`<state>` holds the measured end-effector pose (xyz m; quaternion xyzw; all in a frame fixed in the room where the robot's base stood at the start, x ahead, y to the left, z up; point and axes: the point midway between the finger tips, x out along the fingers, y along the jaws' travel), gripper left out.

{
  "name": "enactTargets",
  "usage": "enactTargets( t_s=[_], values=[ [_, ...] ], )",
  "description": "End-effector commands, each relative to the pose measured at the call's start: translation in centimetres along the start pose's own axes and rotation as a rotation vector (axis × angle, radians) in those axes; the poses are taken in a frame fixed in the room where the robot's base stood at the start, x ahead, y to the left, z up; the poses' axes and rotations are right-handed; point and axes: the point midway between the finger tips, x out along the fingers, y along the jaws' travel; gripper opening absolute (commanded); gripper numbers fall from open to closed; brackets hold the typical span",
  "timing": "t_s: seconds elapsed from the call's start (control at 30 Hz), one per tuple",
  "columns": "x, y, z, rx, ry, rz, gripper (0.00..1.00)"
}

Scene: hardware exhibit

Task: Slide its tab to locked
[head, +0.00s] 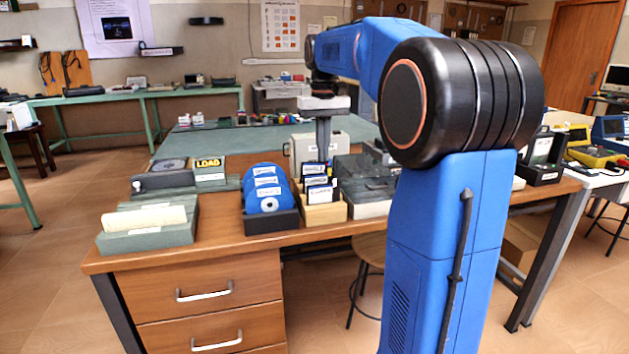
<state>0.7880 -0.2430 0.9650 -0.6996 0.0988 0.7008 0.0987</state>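My gripper (323,150) points straight down over a small wooden holder (326,214) on the desk. Its fingers show as one narrow grey shape from this side, so I cannot tell how far they are apart. The holder has several black disks (318,193) with white labels standing in it. The fingertips are at or just behind the top of the rear disk; I cannot tell whether they touch it. No tab or locked mark is large enough to make out.
Left of the holder, a dark rack (272,221) holds several blue disks (268,189). A card box (148,230) and a flat device beside a "LOAD" sign (209,168) are further left. A grey box (305,148) stands behind. My arm hides the desk's right middle.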

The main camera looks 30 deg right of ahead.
Motion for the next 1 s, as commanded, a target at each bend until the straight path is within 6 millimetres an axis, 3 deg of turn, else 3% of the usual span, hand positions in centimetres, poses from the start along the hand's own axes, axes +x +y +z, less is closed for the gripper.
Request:
enactTargets(
  t_s=[0.8, 1.0],
  values=[
    [-6.4, 0.0, 0.0, 0.0, 0.002, 0.0, 0.0],
    [-7.0, 0.0, 0.0, 0.0, 0.002, 0.0, 0.0]
  ],
)
